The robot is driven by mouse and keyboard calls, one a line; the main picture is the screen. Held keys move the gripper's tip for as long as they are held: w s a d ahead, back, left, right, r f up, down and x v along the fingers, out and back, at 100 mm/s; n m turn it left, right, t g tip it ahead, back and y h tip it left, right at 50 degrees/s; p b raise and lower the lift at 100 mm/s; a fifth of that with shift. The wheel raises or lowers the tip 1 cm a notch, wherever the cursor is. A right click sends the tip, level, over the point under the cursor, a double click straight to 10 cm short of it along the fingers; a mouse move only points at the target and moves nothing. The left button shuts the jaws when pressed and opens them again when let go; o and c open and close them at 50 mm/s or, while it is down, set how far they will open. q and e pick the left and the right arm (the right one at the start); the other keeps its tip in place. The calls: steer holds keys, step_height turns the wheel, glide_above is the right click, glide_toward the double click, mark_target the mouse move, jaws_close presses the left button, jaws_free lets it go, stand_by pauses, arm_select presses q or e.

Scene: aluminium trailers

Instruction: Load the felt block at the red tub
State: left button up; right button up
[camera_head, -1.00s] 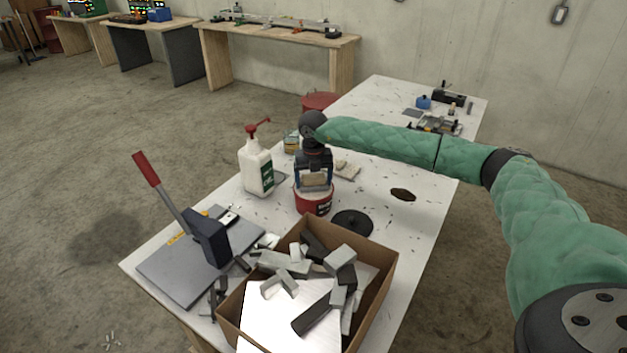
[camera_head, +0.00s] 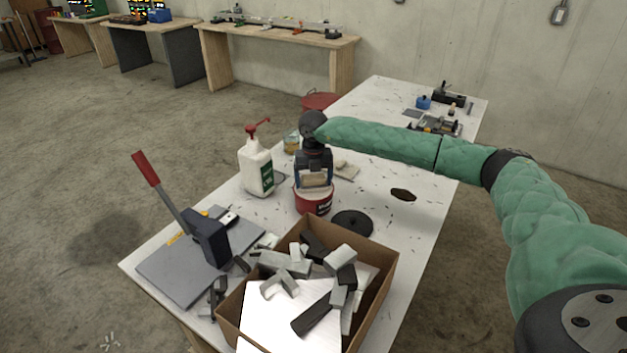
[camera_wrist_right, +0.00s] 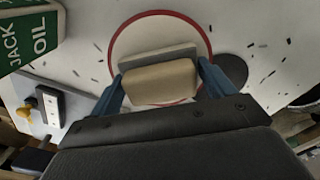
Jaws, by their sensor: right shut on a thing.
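The red tub (camera_head: 312,203) stands upright on the white table, with its red rim (camera_wrist_right: 207,42) around a pale surface in the right wrist view. My right gripper (camera_head: 315,181) points down over the tub. It is shut on the tan felt block (camera_head: 314,180), which also shows between the blue fingers in the right wrist view (camera_wrist_right: 160,82). A grey layer shows along one long side of the block. The block is at or just above the tub's mouth; I cannot tell whether it touches the contents. My left gripper is not in view.
A white oil jug (camera_head: 257,171) with a red pump stands left of the tub. A black round lid (camera_head: 352,223) lies right of it. A cardboard box (camera_head: 374,314) of metal offcuts and a lever press (camera_head: 204,240) are nearer. The table right of the lid is mostly clear.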

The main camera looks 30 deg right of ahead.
mark_target(313, 176)
stand_by(0.4)
steer(key=shift+r+p, duration=0.9)
steer(key=shift+r, duration=2.55)
steer(key=shift+a, duration=0.1)
